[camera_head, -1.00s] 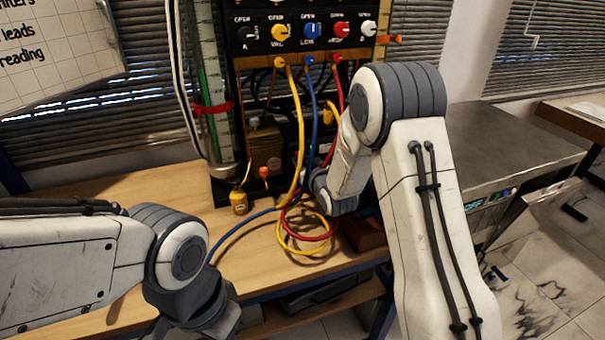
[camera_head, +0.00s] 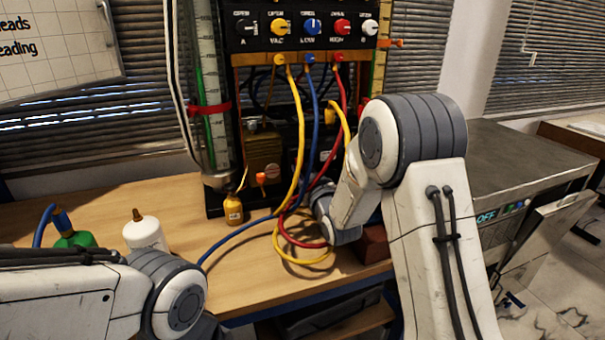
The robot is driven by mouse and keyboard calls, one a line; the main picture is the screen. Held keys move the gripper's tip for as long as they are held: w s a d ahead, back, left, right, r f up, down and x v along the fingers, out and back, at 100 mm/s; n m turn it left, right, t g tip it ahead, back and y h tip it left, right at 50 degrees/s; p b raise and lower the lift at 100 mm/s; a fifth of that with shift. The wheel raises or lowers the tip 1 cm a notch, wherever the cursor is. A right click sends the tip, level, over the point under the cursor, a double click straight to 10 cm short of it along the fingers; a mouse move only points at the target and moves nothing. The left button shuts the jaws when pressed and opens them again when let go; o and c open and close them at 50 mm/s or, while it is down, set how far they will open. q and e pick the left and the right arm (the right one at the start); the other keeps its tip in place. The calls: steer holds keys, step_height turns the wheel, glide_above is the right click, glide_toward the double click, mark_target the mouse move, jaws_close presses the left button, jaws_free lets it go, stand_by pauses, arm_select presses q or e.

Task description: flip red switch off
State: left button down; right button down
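No part is clearly a red switch. A red knob (camera_head: 342,27) is on the black panel (camera_head: 262,42), in a row with black, yellow, blue and white knobs. A small red part (camera_head: 362,104) shows just above my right arm, mostly hidden by it. A small orange-red part (camera_head: 261,178) sits low on the rig, near an amber bottle. My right arm reaches in from the lower right, its wrist low in front of the rig by the hoses. Its gripper fingers are hidden. My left arm is at the lower left, its gripper out of view.
Yellow (camera_head: 297,130), blue (camera_head: 314,130) and red (camera_head: 340,110) hoses hang from the panel and coil on the wooden bench (camera_head: 110,200). An amber bottle (camera_head: 233,210), a white bottle (camera_head: 146,234) and a green bottle (camera_head: 75,240) stand there. A grey cabinet (camera_head: 500,165) is at right.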

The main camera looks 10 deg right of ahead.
steer(key=c, duration=0.7)
jaws_free()
steer(key=s, duration=0.3)
steer(key=s+d, duration=0.1)
steer(key=s, duration=0.3)
steer(key=s+b, duration=0.1)
steer(key=s, duration=0.2)
steer(key=shift+s+d+f, duration=0.15)
steer(key=shift+s+f, duration=0.05)
